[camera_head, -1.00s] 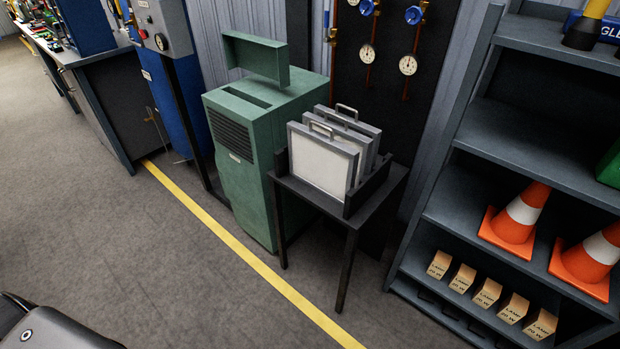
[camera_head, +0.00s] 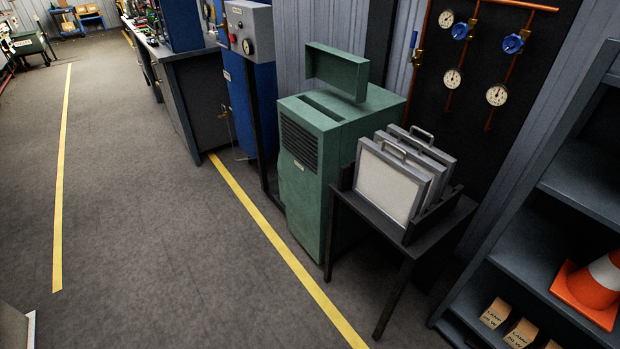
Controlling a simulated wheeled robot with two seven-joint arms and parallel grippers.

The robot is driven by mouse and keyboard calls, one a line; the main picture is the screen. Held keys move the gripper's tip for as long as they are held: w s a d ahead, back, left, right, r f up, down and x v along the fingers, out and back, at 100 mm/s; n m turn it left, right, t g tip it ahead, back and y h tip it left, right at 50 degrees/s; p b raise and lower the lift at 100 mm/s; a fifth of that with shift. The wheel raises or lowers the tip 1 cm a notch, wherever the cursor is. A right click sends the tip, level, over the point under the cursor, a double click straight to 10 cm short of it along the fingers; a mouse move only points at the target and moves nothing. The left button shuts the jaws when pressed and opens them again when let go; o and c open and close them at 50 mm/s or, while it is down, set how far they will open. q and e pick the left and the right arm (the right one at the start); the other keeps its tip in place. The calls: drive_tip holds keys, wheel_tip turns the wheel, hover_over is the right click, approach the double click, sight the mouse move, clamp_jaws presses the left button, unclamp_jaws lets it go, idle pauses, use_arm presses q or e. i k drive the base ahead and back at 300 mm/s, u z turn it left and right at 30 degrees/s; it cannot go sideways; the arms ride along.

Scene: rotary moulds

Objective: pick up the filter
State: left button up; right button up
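Several flat filters stand upright, one behind another, in a dark rack on a small dark table (camera_head: 440,232). The front filter (camera_head: 388,187) has a white face, a grey frame and a handle on its top edge. The filters behind it are mostly hidden; another handle (camera_head: 421,133) shows above them. Left of the table stands a green cabinet (camera_head: 308,190) with a slot in its top and its lid raised. Neither of my grippers is in view.
A shelf unit with an orange cone (camera_head: 592,283) and small boxes (camera_head: 496,313) stands at the right. Gauges (camera_head: 496,95) on copper pipes hang on the wall behind. A blue machine (camera_head: 252,80) and a workbench (camera_head: 190,95) stand further left. Grey floor (camera_head: 140,220) with yellow lines is clear at the left.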

sight(394, 187)
drive_tip(key=u, duration=1.55)
drive_tip(key=i, duration=1.7)
drive_tip(key=z, duration=2.15)
